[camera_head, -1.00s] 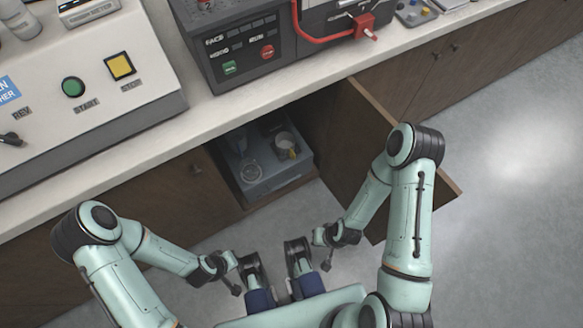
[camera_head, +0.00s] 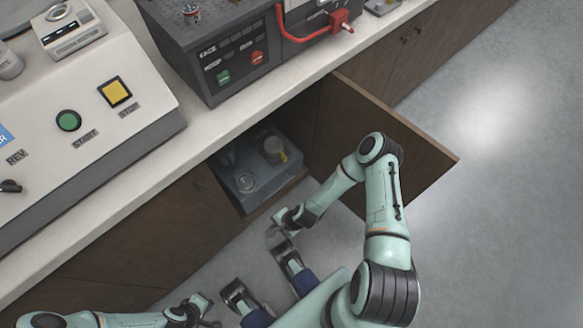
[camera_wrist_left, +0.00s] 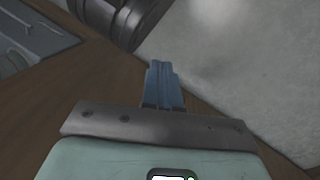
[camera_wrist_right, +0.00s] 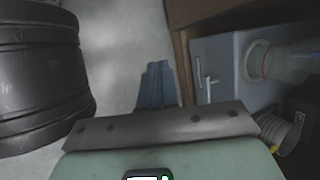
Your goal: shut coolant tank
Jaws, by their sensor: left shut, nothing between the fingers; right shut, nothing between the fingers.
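The grey coolant tank (camera_head: 264,186) sits in the open cabinet below the counter. A clear round part and a pale cup-like part with a yellow spot show on top of it; whether its cover is open I cannot tell. In the right wrist view the tank (camera_wrist_right: 228,75) shows a front with a small metal handle. My right gripper (camera_head: 273,230) is shut and empty, just in front of the cabinet opening, apart from the tank; its fingers also show in the right wrist view (camera_wrist_right: 157,85). My left gripper (camera_head: 212,320) is shut and empty at the bottom of the head view, its fingers clear in the left wrist view (camera_wrist_left: 163,85).
The brown cabinet door (camera_head: 400,135) stands open on the right, behind my right arm. The counter edge (camera_head: 225,125) overhangs the opening. A control console (camera_head: 90,110) and a dark press unit (camera_head: 225,50) stand on the counter. Grey floor (camera_head: 480,230) is free at right.

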